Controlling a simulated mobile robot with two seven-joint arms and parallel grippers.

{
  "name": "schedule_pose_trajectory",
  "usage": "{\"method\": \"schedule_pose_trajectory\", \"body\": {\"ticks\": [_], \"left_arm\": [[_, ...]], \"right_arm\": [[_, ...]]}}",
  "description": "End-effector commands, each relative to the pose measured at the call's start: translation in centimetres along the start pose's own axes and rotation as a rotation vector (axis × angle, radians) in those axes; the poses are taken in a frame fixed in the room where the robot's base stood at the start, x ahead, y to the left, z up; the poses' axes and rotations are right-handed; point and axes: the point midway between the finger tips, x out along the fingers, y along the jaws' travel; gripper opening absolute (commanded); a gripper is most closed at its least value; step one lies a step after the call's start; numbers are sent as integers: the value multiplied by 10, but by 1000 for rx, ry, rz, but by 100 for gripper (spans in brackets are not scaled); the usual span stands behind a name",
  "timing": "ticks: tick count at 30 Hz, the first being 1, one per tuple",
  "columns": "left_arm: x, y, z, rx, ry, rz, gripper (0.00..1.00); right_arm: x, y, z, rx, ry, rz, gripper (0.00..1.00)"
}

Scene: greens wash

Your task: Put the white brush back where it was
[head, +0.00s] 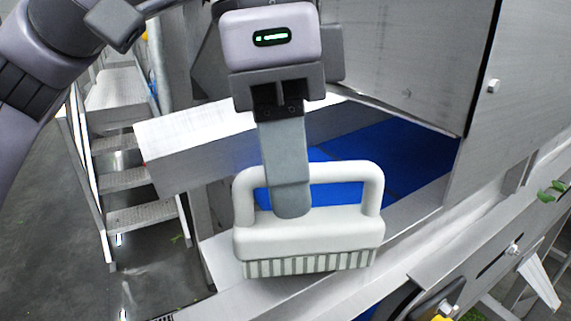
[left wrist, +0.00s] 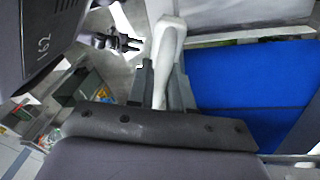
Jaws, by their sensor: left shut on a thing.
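The white brush (head: 310,232) has a loop handle and a row of pale bristles that point down. My left gripper (head: 291,200) is shut on the left part of its handle, and its fingers hide some of the handle and body. In the left wrist view the white handle (left wrist: 165,65) passes between the fingers of my left gripper (left wrist: 163,88). The brush is in front of an opening with a blue surface (head: 410,150) inside, close above a metal ledge (head: 290,298). I cannot tell whether the bristles touch the ledge.
Metal panels (head: 405,55) border the opening above and at the right. A metal plate (head: 195,150) juts out at the left. Metal steps (head: 125,180) stand on the grey floor at left. A bolted machine rail (head: 500,262) runs at the lower right, with green leaves near it.

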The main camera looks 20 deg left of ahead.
Motion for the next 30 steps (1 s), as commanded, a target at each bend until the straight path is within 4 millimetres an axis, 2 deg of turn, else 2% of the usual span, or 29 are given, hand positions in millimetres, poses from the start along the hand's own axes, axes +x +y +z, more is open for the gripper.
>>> {"method": "schedule_pose_trajectory", "body": {"ticks": [12,13,15,30], "left_arm": [[5,-1,0,0,1,-1,0],[4,-1,0,0,1,-1,30],[4,-1,0,0,1,-1,46],[3,0,0,0,1,-1,46]], "right_arm": [[0,0,0,0,0,0,43],[0,0,0,0,0,0,43],[0,0,0,0,0,0,43],[0,0,0,1,0,0,43]]}}
